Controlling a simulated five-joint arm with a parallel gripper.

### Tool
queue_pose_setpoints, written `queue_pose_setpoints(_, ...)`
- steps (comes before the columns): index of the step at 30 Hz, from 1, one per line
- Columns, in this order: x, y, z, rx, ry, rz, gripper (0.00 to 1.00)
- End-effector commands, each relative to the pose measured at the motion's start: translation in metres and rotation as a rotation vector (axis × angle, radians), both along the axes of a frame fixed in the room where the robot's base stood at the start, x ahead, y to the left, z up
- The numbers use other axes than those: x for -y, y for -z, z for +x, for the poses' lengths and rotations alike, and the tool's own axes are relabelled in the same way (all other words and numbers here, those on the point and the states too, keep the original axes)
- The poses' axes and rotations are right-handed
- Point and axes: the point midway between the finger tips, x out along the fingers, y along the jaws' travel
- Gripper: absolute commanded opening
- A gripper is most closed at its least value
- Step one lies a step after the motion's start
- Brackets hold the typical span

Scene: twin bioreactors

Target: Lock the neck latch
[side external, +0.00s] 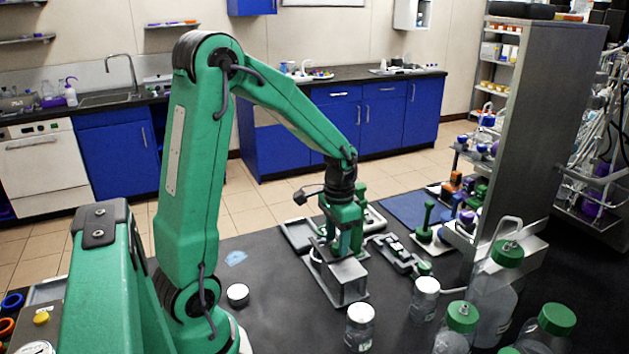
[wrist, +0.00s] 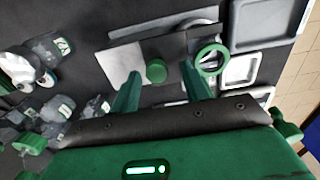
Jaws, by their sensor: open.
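A grey metal fixture (side external: 343,283) stands on the dark bench, and my gripper (side external: 345,245) points down over it. In the wrist view, a round green knob (wrist: 156,71) sits on a dark grey block between my two green fingers. My gripper (wrist: 160,76) is open, with a visible gap between each finger and the knob. A green ring (wrist: 211,60) lies just right of the right finger. I cannot tell for sure which of these parts is the neck latch. In the side view my gripper hides the knob.
Grey trays (wrist: 245,70) lie right of the fixture in the wrist view. Clear jars (side external: 360,327) and green-capped bottles (side external: 457,325) stand at the front right. Bench left of the fixture is mostly clear.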

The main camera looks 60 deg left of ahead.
Motion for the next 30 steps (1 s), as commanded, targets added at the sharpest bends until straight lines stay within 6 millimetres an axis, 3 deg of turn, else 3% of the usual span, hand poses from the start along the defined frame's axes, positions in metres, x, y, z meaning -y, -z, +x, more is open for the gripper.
queue_pose_setpoints(18, -0.001, -0.068, 0.000, 0.004, -0.001, 0.001, 0.46)
queue_pose_setpoints(30, -0.001, -0.073, 0.000, 0.002, -0.001, 0.001, 0.46)
